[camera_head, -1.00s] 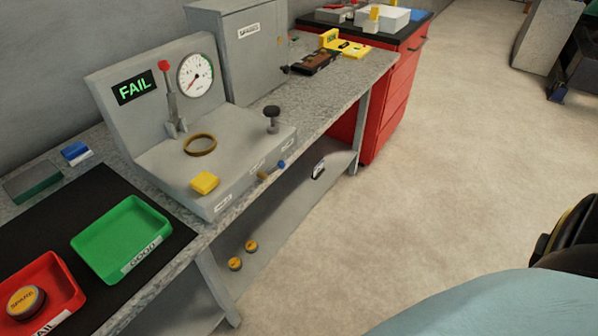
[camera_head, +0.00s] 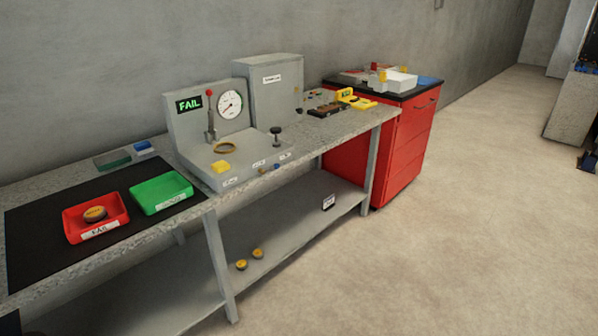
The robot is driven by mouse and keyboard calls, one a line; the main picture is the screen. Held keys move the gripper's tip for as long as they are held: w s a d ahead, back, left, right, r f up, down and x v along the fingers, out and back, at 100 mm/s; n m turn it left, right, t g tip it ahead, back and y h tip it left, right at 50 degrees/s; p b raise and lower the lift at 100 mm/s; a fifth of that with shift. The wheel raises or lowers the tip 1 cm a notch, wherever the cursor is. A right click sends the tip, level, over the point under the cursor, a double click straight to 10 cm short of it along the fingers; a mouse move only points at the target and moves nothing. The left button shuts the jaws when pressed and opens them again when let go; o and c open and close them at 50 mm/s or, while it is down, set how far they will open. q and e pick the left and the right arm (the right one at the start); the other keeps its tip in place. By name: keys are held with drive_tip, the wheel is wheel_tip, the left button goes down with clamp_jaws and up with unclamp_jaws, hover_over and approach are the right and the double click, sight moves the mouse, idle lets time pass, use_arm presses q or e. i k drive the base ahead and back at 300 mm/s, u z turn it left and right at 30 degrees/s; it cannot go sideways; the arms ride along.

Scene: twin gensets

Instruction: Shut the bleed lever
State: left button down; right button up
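The grey test rig (camera_head: 207,147) stands on the workbench, with a "FAIL" display (camera_head: 189,104) and a round dial gauge (camera_head: 229,105) on its back panel. An upright lever with a red knob (camera_head: 210,112) stands in front of the panel. A brass ring (camera_head: 224,148), a yellow block (camera_head: 221,167) and a black knob (camera_head: 276,135) are on its top. Small brass and blue fittings (camera_head: 276,167) stick out of its front face, beside labels too small to read. I cannot tell which part is the bleed lever. Neither of my grippers is in view.
A red tray (camera_head: 70,228) holding a round can (camera_head: 95,214) and a green tray (camera_head: 160,194) lie on a black mat (camera_head: 40,250). A grey cabinet (camera_head: 276,95) stands behind the rig. A red drawer cabinet (camera_head: 405,150) is at the right. The floor in front is clear.

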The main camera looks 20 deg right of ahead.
sight(275, 166)
drive_tip(key=z, duration=0.8)
drive_tip(key=i, duration=1.45)
drive_tip(key=u, duration=0.45)
